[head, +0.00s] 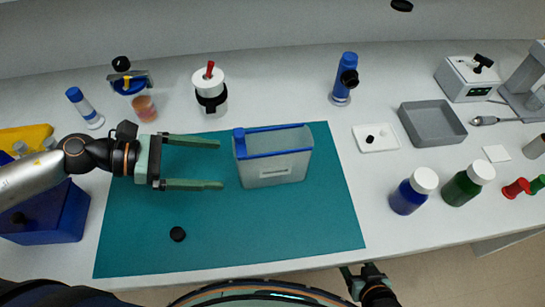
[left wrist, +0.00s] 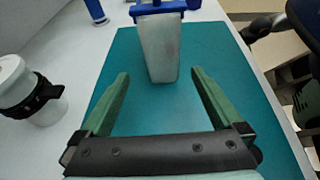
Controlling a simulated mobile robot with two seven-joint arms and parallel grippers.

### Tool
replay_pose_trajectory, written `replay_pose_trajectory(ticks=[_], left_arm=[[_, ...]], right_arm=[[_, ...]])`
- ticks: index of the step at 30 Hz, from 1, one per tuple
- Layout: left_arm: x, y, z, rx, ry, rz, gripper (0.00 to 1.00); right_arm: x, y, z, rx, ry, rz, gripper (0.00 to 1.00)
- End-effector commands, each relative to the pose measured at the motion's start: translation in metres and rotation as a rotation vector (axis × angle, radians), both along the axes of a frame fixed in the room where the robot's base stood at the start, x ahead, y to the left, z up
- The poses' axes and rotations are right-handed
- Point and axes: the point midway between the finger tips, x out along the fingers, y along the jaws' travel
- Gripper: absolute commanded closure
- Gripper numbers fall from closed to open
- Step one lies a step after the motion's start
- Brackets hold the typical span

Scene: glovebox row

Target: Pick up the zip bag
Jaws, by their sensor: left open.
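The zip bag (head: 275,165) stands upright on the teal mat (head: 300,225) in the head view. It is a translucent grey bag with a blue strip along its top and a small pale label low on its front. My left gripper (head: 222,164) is open and empty, just left of the bag, its fingers pointing toward it. In the left wrist view the bag (left wrist: 160,48) stands ahead, beyond the open green fingertips (left wrist: 160,80), and is not touched. My right gripper (head: 362,275) shows only in part at the bottom edge of the head view; its jaws are unclear.
A white jar with a red-tipped top (head: 210,92) stands behind my left gripper. A blue bottle (head: 343,82) is behind the bag. A grey tray (head: 432,125), a blue bottle with white cap (head: 412,192) and a green one (head: 466,186) are right.

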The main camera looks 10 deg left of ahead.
Motion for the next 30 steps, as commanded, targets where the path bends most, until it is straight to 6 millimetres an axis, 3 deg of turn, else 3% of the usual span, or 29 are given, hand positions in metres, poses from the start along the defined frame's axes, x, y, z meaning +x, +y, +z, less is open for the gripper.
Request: replay_pose_trajectory(ticks=[9, 18, 30], left_arm=[[0.012, -0.034, -0.011, -0.005, -0.002, 0.000, 0.00], [0.016, -0.051, -0.021, -0.002, 0.000, 0.000, 0.00], [0.026, -0.090, -0.041, -0.001, 0.001, 0.000, 0.00]], right_arm=[[0.003, 0.000, 0.013, 0.002, -0.014, 0.000, 0.36], [0.004, -0.005, 0.016, -0.004, -0.022, -0.009, 0.36], [0.003, -0.007, 0.029, -0.008, -0.019, -0.012, 0.36]])
